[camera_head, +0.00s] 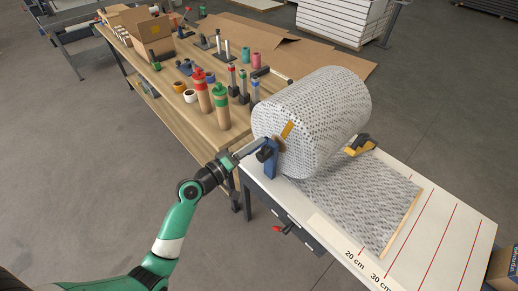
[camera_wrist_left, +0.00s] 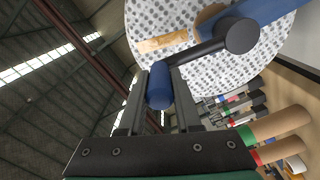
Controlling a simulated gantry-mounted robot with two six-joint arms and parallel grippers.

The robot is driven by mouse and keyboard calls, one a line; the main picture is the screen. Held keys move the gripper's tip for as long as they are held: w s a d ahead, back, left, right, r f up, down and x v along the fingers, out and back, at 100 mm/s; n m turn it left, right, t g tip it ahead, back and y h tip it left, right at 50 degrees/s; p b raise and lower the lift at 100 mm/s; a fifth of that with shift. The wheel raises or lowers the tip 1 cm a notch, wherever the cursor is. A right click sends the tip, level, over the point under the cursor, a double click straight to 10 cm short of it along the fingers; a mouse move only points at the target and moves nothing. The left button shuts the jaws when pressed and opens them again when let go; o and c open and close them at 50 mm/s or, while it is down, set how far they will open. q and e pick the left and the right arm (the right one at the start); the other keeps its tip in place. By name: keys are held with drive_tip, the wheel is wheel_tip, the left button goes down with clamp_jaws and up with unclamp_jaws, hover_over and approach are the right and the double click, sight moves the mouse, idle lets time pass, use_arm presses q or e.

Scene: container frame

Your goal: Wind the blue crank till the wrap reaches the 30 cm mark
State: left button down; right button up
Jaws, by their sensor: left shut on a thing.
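My left gripper (camera_wrist_left: 160,88) is shut on the blue handle (camera_wrist_left: 160,84) of the crank, which sits between its fingers in the left wrist view. The crank's black arm (camera_wrist_left: 205,50) runs from the handle to a round hub. In the head view the gripper (camera_head: 234,157) is at the near end of the big roll of patterned wrap (camera_head: 320,110), by the blue stand (camera_head: 270,165). The wrap sheet (camera_head: 350,195) lies on the white table, its wooden edge strip (camera_head: 402,225) past the 20 cm label (camera_head: 355,253) and short of the 30 cm label (camera_head: 380,282). My right gripper is not in view.
A wooden bench (camera_head: 185,110) beside the roll holds red-topped and green-topped cylinders, tape rolls and a cardboard box (camera_head: 153,37). A yellow-and-black part (camera_head: 360,145) stands at the roll's far end. A red-handled clamp (camera_head: 286,229) hangs at the table's front.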

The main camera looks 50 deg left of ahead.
use_arm(q)
drive_tip(key=shift+a+r+n, duration=0.15)
drive_tip(key=shift+a+n, duration=0.25)
drive_tip(key=shift+a, duration=0.05)
drive_tip(key=c, duration=0.6)
unclamp_jaws()
drive_tip(key=shift+a, duration=0.1)
drive_tip(key=shift+s, duration=0.1)
drive_tip(key=s+d, duration=0.1)
drive_tip(key=s, duration=1)
drive_tip(key=shift+s+d, duration=0.2)
drive_tip(key=shift+s, duration=0.05)
